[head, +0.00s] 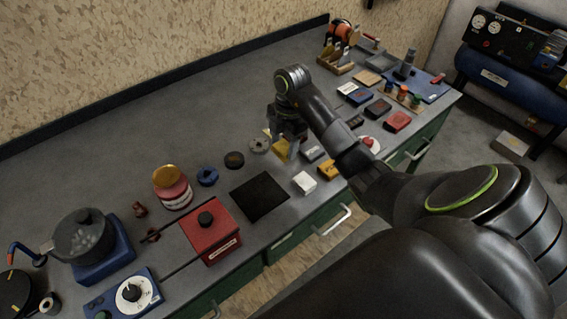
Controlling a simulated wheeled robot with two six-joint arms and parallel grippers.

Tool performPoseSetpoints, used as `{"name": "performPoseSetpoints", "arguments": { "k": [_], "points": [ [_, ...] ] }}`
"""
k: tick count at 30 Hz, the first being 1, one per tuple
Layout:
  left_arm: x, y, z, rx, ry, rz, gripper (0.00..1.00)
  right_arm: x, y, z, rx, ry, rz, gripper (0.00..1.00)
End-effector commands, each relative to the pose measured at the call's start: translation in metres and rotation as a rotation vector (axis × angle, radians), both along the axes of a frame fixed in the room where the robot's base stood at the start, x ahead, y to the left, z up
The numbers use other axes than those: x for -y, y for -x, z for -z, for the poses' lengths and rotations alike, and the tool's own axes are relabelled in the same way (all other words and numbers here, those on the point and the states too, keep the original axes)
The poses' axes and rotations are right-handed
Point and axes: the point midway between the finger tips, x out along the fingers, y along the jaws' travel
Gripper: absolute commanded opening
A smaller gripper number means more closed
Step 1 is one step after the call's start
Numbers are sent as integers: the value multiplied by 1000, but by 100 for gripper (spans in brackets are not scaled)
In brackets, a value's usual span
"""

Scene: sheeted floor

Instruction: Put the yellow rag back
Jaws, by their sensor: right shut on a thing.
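My right arm reaches in from the lower right over the workbench. My right gripper (284,139) points down near the middle of the bench and is shut on the yellow rag (281,151). Only part of the rag shows, below and beside the fingers; the rest is hidden by the gripper. I cannot tell whether the rag touches the bench top. My left gripper is not in view.
A black square mat (259,196) lies left of and nearer than the gripper. A red box (210,232), a red tin (172,188) and a pot (84,236) stand further left. Several small boxes crowd the right side. The bench's back strip is clear.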

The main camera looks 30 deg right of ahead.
Motion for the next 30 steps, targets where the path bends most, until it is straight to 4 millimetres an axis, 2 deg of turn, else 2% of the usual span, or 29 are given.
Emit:
{"name": "performPoseSetpoints", "arguments": {
  "k": [4, 7, 12, 25, 26, 30],
  "points": [
    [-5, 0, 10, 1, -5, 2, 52, 0, 0, 15, -1, 0, 0, 34],
    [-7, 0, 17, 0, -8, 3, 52, 0, 1, 33, -4, -1, 2, 34],
    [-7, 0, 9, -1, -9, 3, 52, 0, 1, 51, -2, -1, 1, 34],
    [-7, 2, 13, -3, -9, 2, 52, 0, 0, 59, 0, 0, 0, 34],
    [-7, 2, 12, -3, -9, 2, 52, 0, 0, 58, 0, 0, 0, 58],
    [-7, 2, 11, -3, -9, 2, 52, 0, 0, 58, 0, 0, 0, 76]
  ]
}}
